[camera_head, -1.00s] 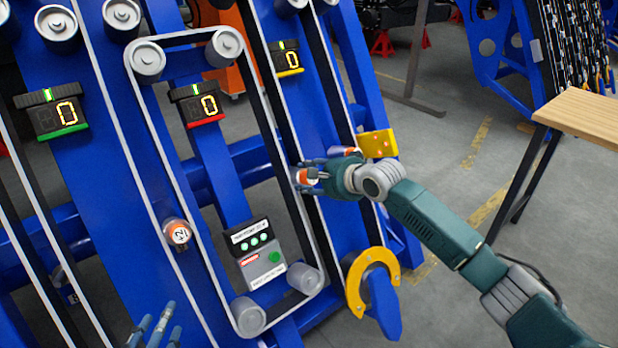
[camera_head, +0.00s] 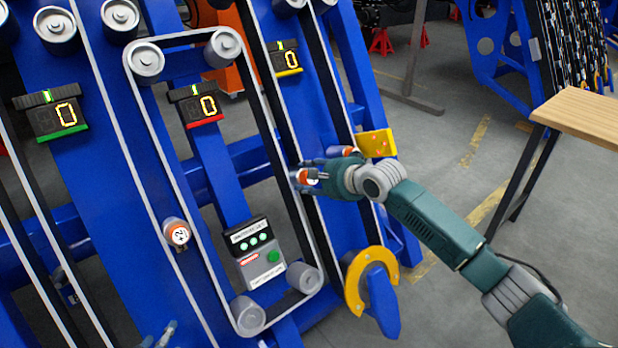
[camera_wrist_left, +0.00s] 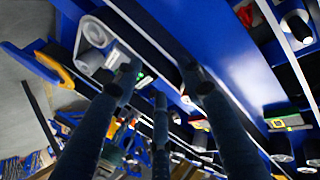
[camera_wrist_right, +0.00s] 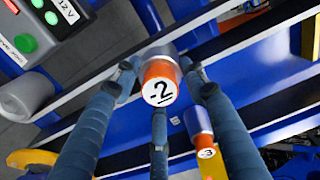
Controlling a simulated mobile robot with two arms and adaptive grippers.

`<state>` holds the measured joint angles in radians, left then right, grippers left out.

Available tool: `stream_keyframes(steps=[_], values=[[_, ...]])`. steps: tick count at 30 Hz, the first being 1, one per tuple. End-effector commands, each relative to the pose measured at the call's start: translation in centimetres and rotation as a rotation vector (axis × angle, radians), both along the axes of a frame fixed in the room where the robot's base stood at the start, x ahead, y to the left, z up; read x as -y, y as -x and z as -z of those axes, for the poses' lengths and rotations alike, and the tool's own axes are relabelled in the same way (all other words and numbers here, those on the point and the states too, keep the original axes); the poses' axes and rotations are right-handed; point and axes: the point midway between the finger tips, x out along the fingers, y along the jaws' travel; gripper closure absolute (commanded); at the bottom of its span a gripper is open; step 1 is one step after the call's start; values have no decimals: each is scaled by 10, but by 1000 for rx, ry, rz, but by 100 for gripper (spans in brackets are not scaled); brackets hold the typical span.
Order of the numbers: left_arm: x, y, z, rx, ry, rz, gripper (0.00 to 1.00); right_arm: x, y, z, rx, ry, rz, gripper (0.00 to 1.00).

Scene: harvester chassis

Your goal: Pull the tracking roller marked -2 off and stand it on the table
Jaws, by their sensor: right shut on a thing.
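The tracking roller marked -2 (camera_wrist_right: 160,85) has an orange band and a white face and shows between the three fingers of my right gripper (camera_wrist_right: 160,92) in the right wrist view. In the head view this roller (camera_head: 308,176) is at the belt's right run, with my right gripper (camera_head: 316,177) shut around it. It appears to be still on its mount at the blue frame. My left gripper (camera_wrist_left: 162,85) has its fingers spread, with nothing between them; only its fingertips show at the head view's bottom edge. The wooden table (camera_head: 590,115) stands at the right.
A roller marked -3 (camera_wrist_right: 206,153) sits close beside my right gripper. Another roller (camera_head: 177,233) is on the belt's left run. A control box (camera_head: 257,252) and a yellow ring (camera_head: 355,297) lie below. Floor is clear between the chassis and the table.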

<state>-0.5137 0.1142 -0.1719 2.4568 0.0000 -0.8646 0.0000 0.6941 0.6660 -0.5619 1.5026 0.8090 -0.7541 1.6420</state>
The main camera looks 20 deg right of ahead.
Motion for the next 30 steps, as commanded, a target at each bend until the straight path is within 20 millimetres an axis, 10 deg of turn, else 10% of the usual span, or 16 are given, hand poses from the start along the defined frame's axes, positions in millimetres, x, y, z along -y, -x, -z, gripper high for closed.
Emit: stream_keyframes(steps=[30], values=[[-11, 26, 29, -161, -38, -11, 60, 2, 4, -5, 3, -1, 1, 93]])
